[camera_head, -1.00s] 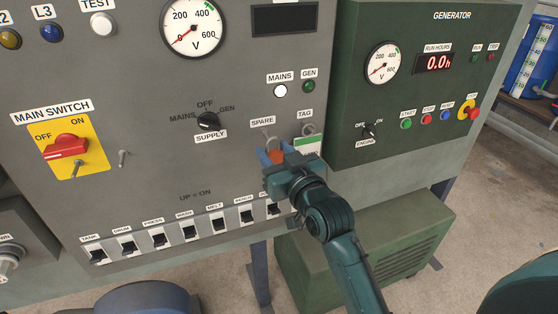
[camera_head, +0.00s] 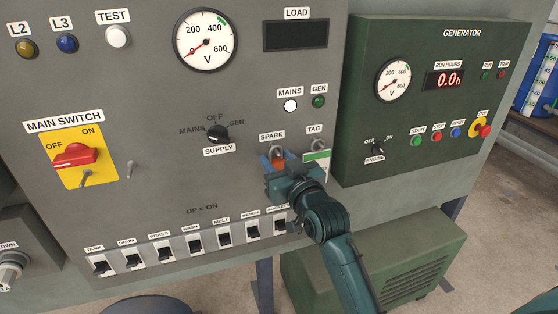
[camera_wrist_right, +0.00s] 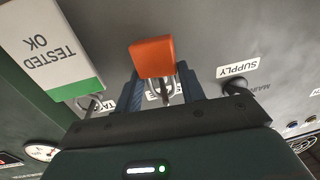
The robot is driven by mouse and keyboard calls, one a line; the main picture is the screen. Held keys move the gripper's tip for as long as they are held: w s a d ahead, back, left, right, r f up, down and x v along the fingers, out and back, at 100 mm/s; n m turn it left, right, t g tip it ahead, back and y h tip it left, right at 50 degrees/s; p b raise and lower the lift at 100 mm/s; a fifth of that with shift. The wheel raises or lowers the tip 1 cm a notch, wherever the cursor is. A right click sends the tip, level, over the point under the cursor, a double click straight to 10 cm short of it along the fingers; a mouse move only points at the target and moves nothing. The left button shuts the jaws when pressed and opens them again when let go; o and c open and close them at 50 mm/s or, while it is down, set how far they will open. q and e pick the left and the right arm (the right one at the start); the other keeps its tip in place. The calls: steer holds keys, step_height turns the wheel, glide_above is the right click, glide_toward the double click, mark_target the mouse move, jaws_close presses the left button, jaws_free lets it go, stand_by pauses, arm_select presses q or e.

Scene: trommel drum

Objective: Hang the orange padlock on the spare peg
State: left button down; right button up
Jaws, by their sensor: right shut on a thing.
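The orange padlock (camera_head: 279,164) is between the fingers of my right gripper (camera_head: 281,160), which is shut on it, just below the SPARE label on the grey panel. In the right wrist view the orange body (camera_wrist_right: 152,58) and a metal shackle show between the fingers (camera_wrist_right: 160,90). The shackle is at the spare peg (camera_head: 275,149); I cannot tell whether it is around the peg, as the fingers and padlock partly hide it. My left gripper is not in view.
A green and white "TESTED OK" tag (camera_wrist_right: 52,57) hangs from the TAG peg close beside my right gripper. The supply knob (camera_head: 217,134) is up and left. A row of switches (camera_head: 195,243) lies below. The green generator box (camera_head: 430,110) stands to the right.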

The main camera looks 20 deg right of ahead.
stand_by(0.4)
steer(key=o, duration=1.1)
steer(key=shift+o, duration=0.2)
steer(key=s+d+b, duration=0.2)
steer(key=s, duration=1.1)
steer(key=s+a+f+g+p, duration=0.1)
steer(key=s+f, duration=0.3)
steer(key=f, duration=0.4)
steer(key=s+a+f+g+p, duration=0.1)
steer(key=s+f+g, duration=0.2)
steer(key=f, duration=0.6)
steer(key=s+a+f+n+g+p, duration=0.1)
steer(key=s+a+f+g, duration=0.1)
steer(key=s+f, duration=0.5)
steer(key=shift+s+f+g+y+p, duration=0.25)
steer(key=shift+f+g+y+p, duration=0.15)
steer(key=shift+f+g, duration=0.3)
